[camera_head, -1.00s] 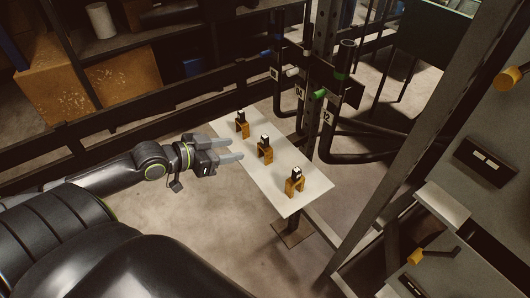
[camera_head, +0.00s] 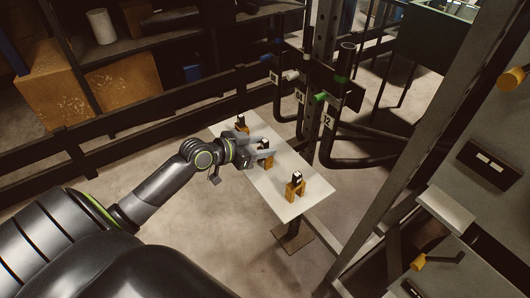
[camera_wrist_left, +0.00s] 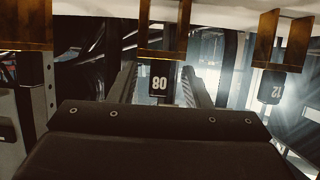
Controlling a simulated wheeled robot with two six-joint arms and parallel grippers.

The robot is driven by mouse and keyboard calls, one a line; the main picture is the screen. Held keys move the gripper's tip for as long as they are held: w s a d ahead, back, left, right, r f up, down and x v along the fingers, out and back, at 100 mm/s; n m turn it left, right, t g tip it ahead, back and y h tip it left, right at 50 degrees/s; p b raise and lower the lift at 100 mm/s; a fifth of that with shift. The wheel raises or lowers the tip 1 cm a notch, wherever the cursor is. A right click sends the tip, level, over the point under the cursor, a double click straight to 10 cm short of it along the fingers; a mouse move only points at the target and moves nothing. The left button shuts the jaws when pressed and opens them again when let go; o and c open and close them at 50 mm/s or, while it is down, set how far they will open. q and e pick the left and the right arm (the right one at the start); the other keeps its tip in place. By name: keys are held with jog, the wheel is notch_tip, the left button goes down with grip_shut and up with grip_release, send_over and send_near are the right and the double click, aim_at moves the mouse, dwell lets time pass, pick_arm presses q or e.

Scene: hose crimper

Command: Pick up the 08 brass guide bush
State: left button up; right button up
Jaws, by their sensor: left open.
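Three brass guide bushes, each an arch with a black tagged block, stand in a row on a white plate (camera_head: 270,195). The middle one, the 08 bush (camera_head: 264,160), is partly hidden by my left gripper (camera_head: 272,148). In the left wrist view, which looks upside down, the black 08 block (camera_wrist_left: 159,84) lies between the two spread fingers of my left gripper (camera_wrist_left: 161,80), with its brass part (camera_wrist_left: 163,38) above. I cannot tell whether the fingers touch it. My right gripper is not in view.
The nearer bush (camera_head: 296,188) is tagged 12 in the left wrist view (camera_wrist_left: 272,87). Another bush (camera_head: 241,122) stands at the plate's far end. Dark pipes with number tags (camera_head: 329,121) and a metal post (camera_head: 318,70) rise behind the plate. The near end of the plate is clear.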

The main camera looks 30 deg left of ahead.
pick_arm(q)
jog(key=shift+w+d+f, duration=0.3)
jog(key=shift+w, duration=0.3)
jog(key=shift+c, duration=0.2)
grip_shut()
